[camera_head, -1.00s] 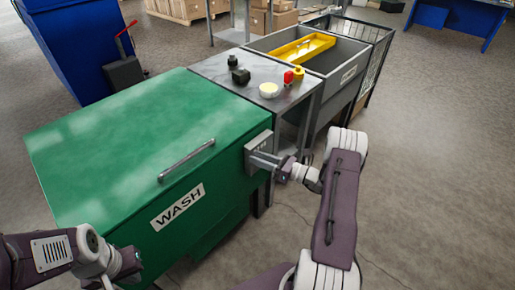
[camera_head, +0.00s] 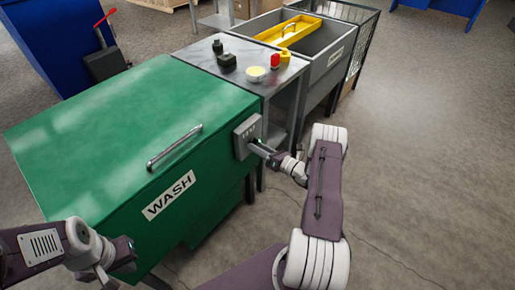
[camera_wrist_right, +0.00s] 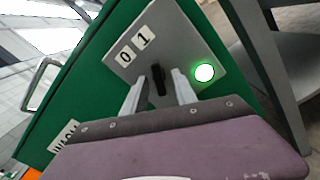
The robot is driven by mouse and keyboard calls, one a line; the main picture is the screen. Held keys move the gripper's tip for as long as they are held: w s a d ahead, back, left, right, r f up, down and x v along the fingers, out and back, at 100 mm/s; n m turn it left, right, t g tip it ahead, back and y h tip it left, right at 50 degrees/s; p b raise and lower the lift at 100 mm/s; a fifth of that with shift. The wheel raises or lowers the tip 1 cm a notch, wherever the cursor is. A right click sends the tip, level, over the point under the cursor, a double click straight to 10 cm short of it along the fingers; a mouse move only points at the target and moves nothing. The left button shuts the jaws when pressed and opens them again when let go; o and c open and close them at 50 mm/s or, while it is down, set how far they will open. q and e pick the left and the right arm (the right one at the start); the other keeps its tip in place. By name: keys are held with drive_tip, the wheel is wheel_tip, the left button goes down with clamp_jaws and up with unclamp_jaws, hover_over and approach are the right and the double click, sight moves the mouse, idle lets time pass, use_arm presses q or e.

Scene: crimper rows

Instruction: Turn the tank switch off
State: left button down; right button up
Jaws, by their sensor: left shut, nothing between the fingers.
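The tank is a green box marked WASH (camera_head: 110,130) with a bar handle on its lid. A grey switch box (camera_head: 246,136) sits on its right side. In the right wrist view the grey plate (camera_wrist_right: 185,40) carries the labels 0 and 1, a black switch knob (camera_wrist_right: 158,80) and a lit green lamp (camera_wrist_right: 204,73). The knob points roughly towards the 1. My right gripper (camera_head: 258,146) is at the switch box; its open fingers (camera_wrist_right: 158,92) stand either side of the knob, with gaps visible. My left gripper (camera_head: 122,252) is shut and empty at lower left.
A grey table (camera_head: 225,60) with small items stands beyond the tank. A grey bin (camera_head: 325,60) holding a yellow tray (camera_head: 288,30) and a wire cage are behind it. The floor (camera_head: 430,150) at right is clear.

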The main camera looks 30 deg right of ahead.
clamp_jaws()
drive_tip(key=shift+n, duration=0.3)
drive_tip(key=n+b, duration=0.1)
drive_tip(key=n, duration=1)
idle(0.4)
drive_tip(key=shift+n+b, duration=0.3)
unclamp_jaws()
